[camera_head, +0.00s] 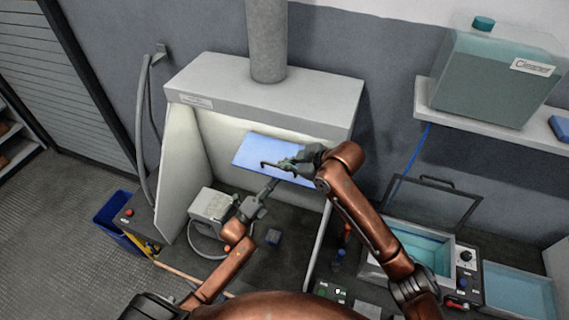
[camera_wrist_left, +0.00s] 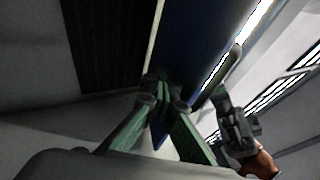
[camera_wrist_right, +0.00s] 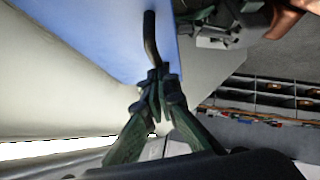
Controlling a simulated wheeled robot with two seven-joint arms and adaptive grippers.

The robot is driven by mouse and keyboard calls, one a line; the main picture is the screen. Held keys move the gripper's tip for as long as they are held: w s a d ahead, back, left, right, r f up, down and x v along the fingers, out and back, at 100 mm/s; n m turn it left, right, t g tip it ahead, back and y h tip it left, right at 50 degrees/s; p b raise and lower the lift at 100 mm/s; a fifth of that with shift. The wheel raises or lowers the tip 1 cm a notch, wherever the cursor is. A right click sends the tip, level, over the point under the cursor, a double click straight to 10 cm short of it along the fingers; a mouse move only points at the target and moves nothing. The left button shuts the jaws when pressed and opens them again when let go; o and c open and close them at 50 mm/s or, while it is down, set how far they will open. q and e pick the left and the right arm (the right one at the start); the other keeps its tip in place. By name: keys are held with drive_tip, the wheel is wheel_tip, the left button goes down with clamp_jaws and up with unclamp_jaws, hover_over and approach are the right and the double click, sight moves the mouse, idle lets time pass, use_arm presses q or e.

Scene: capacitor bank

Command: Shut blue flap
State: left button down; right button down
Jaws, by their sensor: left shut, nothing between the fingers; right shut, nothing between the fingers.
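The blue flap (camera_head: 252,148) is a flat panel inside the pale fume hood, tilted, with a dark bar handle (camera_head: 268,165) on its face. My right gripper (camera_head: 284,164) is shut and empty at the flap's right part, by the handle. In the right wrist view the flap (camera_wrist_right: 100,25) fills the upper left, and the handle (camera_wrist_right: 150,38) ends close to the fingertips (camera_wrist_right: 157,80); contact cannot be told. My left gripper (camera_head: 273,183) is shut and empty near the flap's lower edge. In the left wrist view its fingertips (camera_wrist_left: 162,92) are against or near the flap's dark blue side (camera_wrist_left: 195,45).
The hood (camera_head: 330,100) encloses the flap with side walls and a duct (camera_head: 266,40). A grey box (camera_head: 210,204) stands at the hood's lower left. A water bath (camera_head: 420,245) with a raised lid is at right. A blue bin (camera_head: 112,215) stands at left.

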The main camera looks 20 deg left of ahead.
use_arm(q)
drive_tip(key=shift+r, duration=0.1)
use_arm(e)
drive_tip(key=shift+f, duration=0.65)
use_arm(q)
drive_tip(key=c, duration=2.7)
unclamp_jaws()
drive_tip(key=o, duration=0.4)
drive_tip(key=shift+r, duration=0.1)
drive_tip(key=shift+s, duration=0.1)
use_arm(e)
drive_tip(key=shift+d+f, duration=0.1)
